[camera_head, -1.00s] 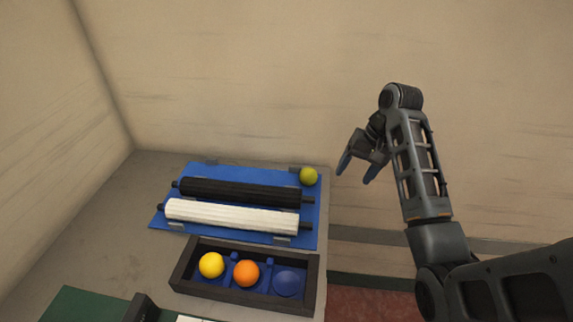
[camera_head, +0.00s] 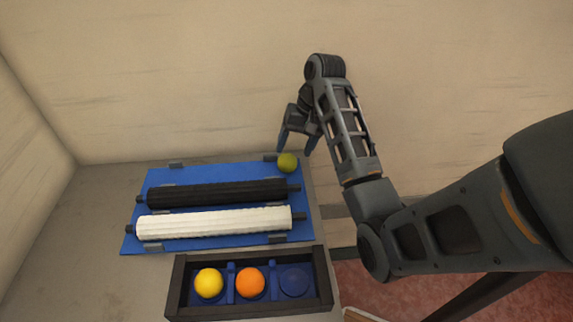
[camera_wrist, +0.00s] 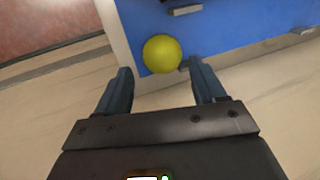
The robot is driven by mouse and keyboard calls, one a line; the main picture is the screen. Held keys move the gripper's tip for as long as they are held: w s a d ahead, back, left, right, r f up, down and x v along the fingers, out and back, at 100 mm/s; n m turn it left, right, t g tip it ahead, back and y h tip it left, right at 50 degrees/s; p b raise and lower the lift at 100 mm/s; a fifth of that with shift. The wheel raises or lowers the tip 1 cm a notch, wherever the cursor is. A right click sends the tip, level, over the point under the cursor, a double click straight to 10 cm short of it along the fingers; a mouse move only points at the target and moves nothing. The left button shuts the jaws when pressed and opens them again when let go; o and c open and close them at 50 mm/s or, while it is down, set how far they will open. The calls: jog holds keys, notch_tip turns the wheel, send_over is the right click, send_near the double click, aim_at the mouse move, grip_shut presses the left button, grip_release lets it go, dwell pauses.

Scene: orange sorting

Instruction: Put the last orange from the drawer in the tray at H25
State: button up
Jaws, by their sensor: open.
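A dark tray (camera_head: 177,291) at the front of the counter has a blue insert. A yellow ball (camera_head: 209,283) sits in its left place and an orange (camera_head: 250,283) in its middle place; the right place (camera_head: 294,281) is empty. A yellow-green ball (camera_head: 288,163) lies at the back right corner of the blue mat; it also shows in the wrist view (camera_wrist: 162,54). My gripper (camera_head: 297,148) is open and empty, with its fingertips close to this ball. In the wrist view the ball appears just beyond and between the fingers. No drawer is in view.
A black ribbed roller (camera_head: 215,193) and a white ribbed roller (camera_head: 215,222) lie across the blue mat (camera_head: 155,179), with small grey brackets around them. The wall is close behind. The counter's left part is bare.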

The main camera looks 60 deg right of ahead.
aim_at(290, 156)
jog(key=shift+x, duration=2.6)
jog(key=shift+w, duration=0.1)
jog(key=shift+r, duration=0.1)
jog(key=c, duration=0.9)
jog(key=shift+r, duration=0.1)
jog(key=shift+c, duration=0.2)
